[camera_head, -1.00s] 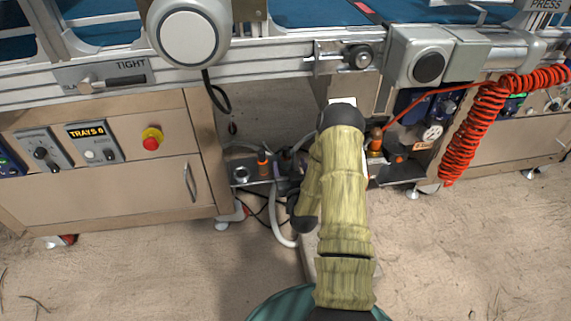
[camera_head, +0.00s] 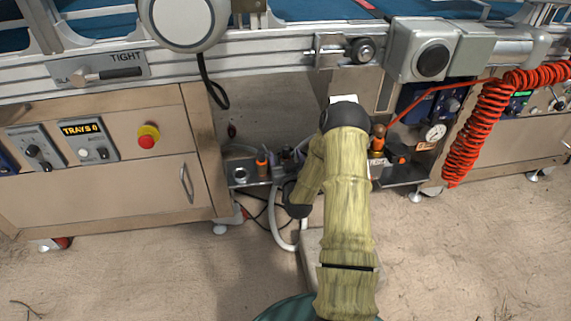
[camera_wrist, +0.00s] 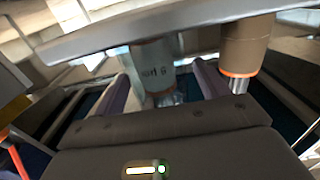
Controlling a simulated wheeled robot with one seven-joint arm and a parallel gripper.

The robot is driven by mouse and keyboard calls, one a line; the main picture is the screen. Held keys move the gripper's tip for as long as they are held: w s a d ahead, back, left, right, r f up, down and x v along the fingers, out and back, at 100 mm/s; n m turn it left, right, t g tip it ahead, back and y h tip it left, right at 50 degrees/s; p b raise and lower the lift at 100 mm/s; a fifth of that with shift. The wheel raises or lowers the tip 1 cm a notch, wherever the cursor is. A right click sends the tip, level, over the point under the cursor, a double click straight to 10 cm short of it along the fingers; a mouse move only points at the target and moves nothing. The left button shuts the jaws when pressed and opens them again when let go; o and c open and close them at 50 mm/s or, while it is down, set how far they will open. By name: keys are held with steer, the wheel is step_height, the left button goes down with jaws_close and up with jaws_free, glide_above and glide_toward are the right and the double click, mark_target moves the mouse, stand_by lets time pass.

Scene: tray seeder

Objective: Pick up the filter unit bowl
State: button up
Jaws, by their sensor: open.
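A translucent, blue-grey cylinder with dark lettering, which looks like the filter unit bowl (camera_wrist: 153,62), hangs below a grey plate in the wrist view. A metal fitting shows at its lower end. My gripper (camera_wrist: 163,78) is open, with one purple-grey finger on each side of the bowl. The bowl appears to stand between the fingers, with gaps visible; I cannot tell how deep it sits. In the head view my own arm hides the bowl and most of my gripper.
A brown cylinder with an orange ring (camera_wrist: 243,50) hangs close to the right finger. The grey plate (camera_wrist: 130,28) lies just above. In the head view, a red coiled hose (camera_head: 483,130) hangs at right, and a low shelf (camera_head: 405,176) with fittings sits under the rail.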

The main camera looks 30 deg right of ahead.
steer(key=c, duration=1.1)
steer(key=shift+r, duration=0.1)
step_height(320, 180, up, 10)
steer(key=p, duration=0.6)
